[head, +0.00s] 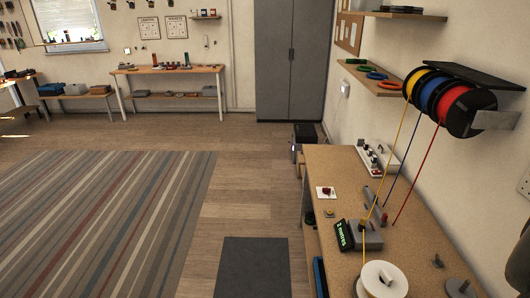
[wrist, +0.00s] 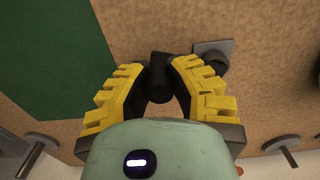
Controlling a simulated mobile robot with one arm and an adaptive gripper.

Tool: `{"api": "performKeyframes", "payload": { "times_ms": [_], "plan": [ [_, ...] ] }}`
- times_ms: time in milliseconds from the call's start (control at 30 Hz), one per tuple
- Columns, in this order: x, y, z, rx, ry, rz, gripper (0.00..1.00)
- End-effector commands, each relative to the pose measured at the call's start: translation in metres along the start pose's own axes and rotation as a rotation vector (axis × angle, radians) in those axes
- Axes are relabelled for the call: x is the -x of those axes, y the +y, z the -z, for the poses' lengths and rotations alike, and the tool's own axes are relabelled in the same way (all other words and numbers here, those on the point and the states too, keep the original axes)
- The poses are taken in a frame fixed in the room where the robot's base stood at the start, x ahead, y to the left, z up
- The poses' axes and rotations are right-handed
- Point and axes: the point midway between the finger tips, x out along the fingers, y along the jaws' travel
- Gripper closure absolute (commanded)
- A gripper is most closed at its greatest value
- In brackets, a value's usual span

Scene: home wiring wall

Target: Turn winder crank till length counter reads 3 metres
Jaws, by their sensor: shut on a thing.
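The length counter (head: 345,235) is a dark box with green lit text on the bench. The text is small and tilted and looks like "2 metres". Beside it is a grey guide block (head: 368,237), where the yellow wire (head: 389,163) comes down from the yellow spool. A white winder reel (head: 382,280) is at the bottom edge of the head view; its crank cannot be made out there. In the wrist view my gripper (wrist: 160,72) has its yellow-backed fingers closed around a dark upright knob (wrist: 160,80), which looks like the crank handle.
Blue and red wires run from wall spools (head: 440,95) to the bench (head: 335,165). Grey stands with pegs (head: 437,262) are on the bench's right side. The wrist view shows a green panel (wrist: 50,55) and round grey discs (wrist: 38,140). The floor on the left is clear.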

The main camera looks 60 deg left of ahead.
Motion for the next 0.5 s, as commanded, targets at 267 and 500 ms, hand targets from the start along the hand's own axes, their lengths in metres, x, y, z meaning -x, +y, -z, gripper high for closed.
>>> {"api": "performKeyframes", "payload": {
  "times_ms": [267, 500],
  "plan": [
    [0.001, -0.006, -0.006, 0.003, 0.005, 0.007, 1.00],
    [0.001, -0.013, -0.018, 0.003, 0.005, 0.007, 1.00]
  ]
}}
